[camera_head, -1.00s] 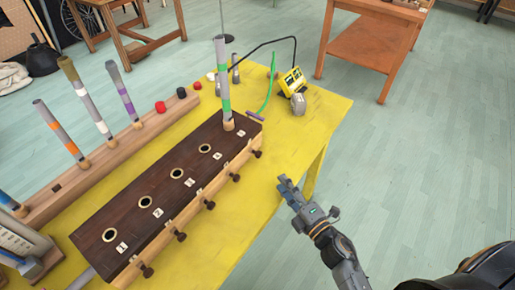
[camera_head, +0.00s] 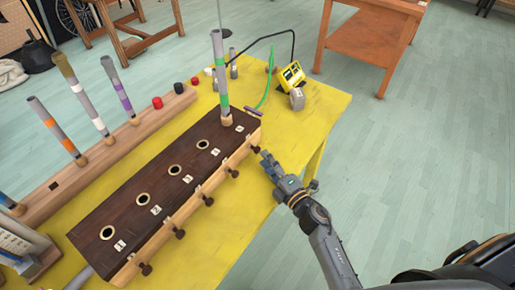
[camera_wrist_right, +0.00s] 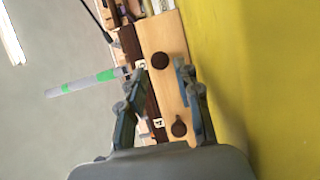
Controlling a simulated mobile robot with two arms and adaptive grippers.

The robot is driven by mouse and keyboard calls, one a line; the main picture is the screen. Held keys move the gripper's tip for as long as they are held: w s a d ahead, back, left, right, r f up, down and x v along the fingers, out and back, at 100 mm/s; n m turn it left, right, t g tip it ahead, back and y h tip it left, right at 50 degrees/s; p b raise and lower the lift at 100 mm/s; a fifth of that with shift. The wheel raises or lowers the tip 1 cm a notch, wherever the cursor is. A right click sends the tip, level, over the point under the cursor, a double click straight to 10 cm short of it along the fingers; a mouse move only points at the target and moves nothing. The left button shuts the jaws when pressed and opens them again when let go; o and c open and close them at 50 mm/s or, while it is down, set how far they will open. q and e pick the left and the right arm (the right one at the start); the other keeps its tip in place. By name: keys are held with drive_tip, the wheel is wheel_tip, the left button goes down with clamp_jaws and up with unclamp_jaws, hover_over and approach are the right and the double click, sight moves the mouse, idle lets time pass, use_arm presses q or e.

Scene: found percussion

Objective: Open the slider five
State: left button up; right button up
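A long dark-topped wooden box (camera_head: 125,220) has numbered holes and a row of dark slider knobs along its light front side. The knob of slider five (camera_head: 257,149) is at the far end, below the hole where a grey tube with a green band (camera_head: 221,80) stands upright. My right gripper (camera_head: 266,158) is just in front of that far knob. In the right wrist view the gripper (camera_wrist_right: 161,72) is open, with the far knob (camera_wrist_right: 160,60) between or just beyond its fingertips; contact cannot be told. The neighbouring knob (camera_wrist_right: 179,129) shows closer to the palm. My left gripper is out of view.
The box stands on a yellow table (camera_head: 310,120). A wooden rack (camera_head: 100,155) with several banded tubes lies behind it. A yellow device (camera_head: 291,75) and a green cable are at the far end. The floor right of the table is clear.

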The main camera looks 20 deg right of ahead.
sight(259, 151)
drive_tip(key=x, duration=0.5)
drive_tip(key=shift+w+a, duration=0.1)
drive_tip(key=shift+w, duration=0.25)
clamp_jaws()
